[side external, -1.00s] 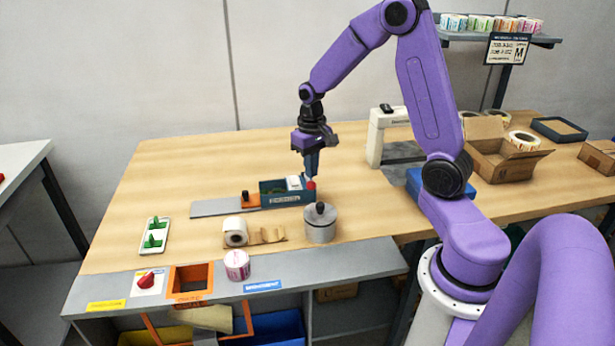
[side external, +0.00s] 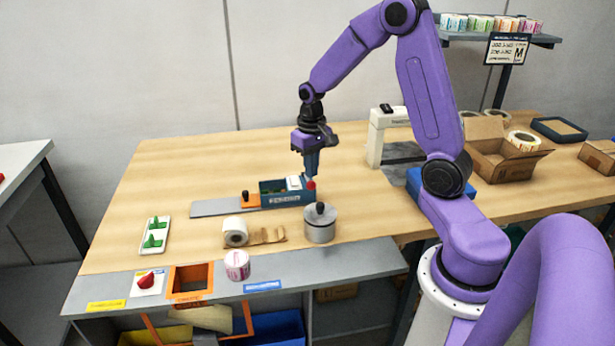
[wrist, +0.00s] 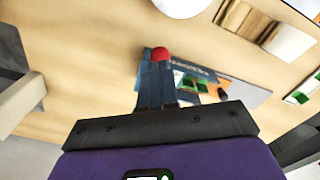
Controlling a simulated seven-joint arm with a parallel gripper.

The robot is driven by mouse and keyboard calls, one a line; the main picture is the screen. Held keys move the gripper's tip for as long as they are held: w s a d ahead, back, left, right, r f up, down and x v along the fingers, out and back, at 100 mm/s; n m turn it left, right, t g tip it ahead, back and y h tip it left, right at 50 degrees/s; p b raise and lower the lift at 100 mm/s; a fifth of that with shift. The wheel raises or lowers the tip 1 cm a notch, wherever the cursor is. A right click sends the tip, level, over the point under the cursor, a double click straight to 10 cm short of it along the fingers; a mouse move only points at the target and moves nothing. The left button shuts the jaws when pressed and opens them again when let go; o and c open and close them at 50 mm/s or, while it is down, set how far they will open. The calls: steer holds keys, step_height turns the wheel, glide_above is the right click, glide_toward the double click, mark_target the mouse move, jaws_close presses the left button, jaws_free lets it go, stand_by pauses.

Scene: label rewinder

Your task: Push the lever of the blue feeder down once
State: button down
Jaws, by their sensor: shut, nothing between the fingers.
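The blue feeder (side external: 288,197) lies on the wooden table, with a grey plate running out to its left. Its lever has a red knob (side external: 311,185) at the feeder's right end. My gripper (side external: 311,175) is shut and empty, pointing down, with its fingertips just above or at the knob. In the wrist view the red knob (wrist: 160,54) shows right at the tips of my shut fingers (wrist: 157,75). I cannot tell whether they touch. Part of the feeder (wrist: 200,72) is hidden behind the fingers there.
A grey round canister with a black knob (side external: 320,225) stands in front of the feeder. A label roll (side external: 235,232) lies left of it. A white machine (side external: 385,135) stands behind to the right. The table left of the feeder is mostly clear.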

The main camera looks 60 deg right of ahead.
steer(key=shift+f, duration=1.75)
step_height(320, 180, up, 11)
stand_by(1.3)
steer(key=s+a+n, duration=1.1)
steer(key=s+a, duration=0.5)
steer(key=a, duration=0.2)
steer(key=s+n, duration=0.4)
steer(key=s, duration=0.5)
steer(key=shift+s+f+n, duration=0.15)
steer(key=shift+n, duration=0.15)
